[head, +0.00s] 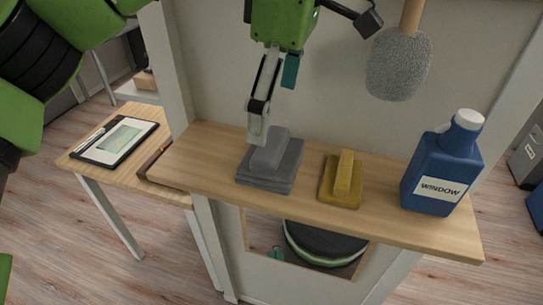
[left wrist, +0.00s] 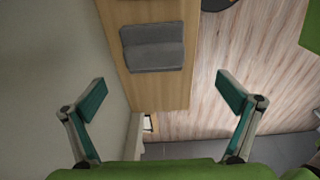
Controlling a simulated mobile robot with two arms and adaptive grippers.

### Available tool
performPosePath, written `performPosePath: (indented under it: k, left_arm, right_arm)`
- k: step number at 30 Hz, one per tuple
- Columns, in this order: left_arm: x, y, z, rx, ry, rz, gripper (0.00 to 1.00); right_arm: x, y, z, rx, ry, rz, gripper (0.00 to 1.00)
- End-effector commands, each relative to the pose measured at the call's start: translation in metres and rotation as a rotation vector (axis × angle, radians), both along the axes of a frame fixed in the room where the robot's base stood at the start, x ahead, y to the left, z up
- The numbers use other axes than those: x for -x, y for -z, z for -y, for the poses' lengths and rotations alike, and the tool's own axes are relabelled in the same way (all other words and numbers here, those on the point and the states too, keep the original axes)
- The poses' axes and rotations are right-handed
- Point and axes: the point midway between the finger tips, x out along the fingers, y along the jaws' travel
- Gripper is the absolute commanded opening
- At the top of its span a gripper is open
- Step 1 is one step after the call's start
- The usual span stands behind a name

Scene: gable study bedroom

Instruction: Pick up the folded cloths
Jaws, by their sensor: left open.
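The grey folded cloths (head: 284,178) lie as a flat stack with a narrow folded piece on top, towards the left of the wooden shelf (head: 310,205). The grey cloths also show in the left wrist view (left wrist: 153,50), ahead of and between the fingers. A smaller yellow folded cloth (head: 341,186) lies to their right. My left gripper (head: 275,98) is open and empty, behind and above the grey cloths. In the left wrist view my left gripper (left wrist: 163,98) has its teal pads spread wide, apart from the cloths. My right gripper is not in view.
A blue window-cleaner bottle (head: 442,168) stands at the shelf's right end. A grey fluffy duster (head: 398,65) hangs by the back panel, close above. A lower table (head: 125,165) with a tablet (head: 115,141) is left. A dark round seat (head: 325,243) shows below the shelf.

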Motion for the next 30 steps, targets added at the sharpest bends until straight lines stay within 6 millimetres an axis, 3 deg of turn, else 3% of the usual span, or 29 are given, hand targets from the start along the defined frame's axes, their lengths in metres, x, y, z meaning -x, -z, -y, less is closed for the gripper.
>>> performPosePath:
  k: [3, 6, 11, 16, 21, 29, 30]
  left_arm:
    - [-0.001, 0.02, -0.003, 0.0, 0.0, -0.002, 1.0]
    - [-0.002, 0.03, -0.004, 0.002, -0.001, -0.001, 1.0]
    - [-0.002, 0.039, -0.004, 0.002, -0.001, -0.001, 1.0]
    - [-0.006, 0.061, -0.003, 0.001, -0.001, -0.003, 1.0]
    - [-0.007, 0.083, -0.005, 0.002, -0.001, -0.001, 1.0]
    - [-0.008, 0.087, -0.005, 0.004, -0.002, 0.001, 1.0]
    - [-0.008, 0.087, -0.005, 0.004, -0.002, 0.001, 0.92]
  right_arm:
    - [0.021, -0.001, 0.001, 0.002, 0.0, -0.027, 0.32]
    - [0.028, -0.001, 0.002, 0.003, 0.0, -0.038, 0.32]
    - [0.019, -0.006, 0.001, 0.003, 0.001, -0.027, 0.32]
    - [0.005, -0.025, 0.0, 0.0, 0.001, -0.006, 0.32]
    - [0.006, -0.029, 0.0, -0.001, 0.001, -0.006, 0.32]
    - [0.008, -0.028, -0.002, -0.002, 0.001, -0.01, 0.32]
    - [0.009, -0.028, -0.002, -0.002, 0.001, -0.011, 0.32]
